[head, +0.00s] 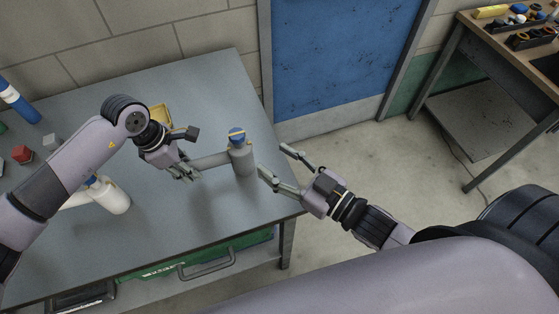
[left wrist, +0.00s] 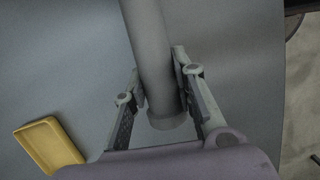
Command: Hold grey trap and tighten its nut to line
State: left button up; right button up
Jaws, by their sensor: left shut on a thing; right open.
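The grey trap (head: 243,160) stands upright near the right edge of the table, with a side pipe (head: 210,160) reaching left. Its blue nut (head: 236,134) is on top, with a yellow mark across it; I cannot tell how it lines up. My left gripper (head: 188,171) is shut on the side pipe. In the left wrist view the fingers are on both sides of the grey pipe (left wrist: 152,50), near its open end. My right gripper (head: 276,163) is open and empty, just right of the trap, its fingers apart from it.
A white trap (head: 113,197) stands at the left, partly behind my left arm. A yellow tray (head: 160,113) lies behind my left gripper; it also shows in the left wrist view (left wrist: 48,145). A red block (head: 22,153) lies far left. The table (head: 215,235) is clear in front.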

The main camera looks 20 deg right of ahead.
pick_arm(q)
jog(key=o, duration=1.1)
jog(key=shift+o, duration=0.2)
jog(key=v, duration=1.2)
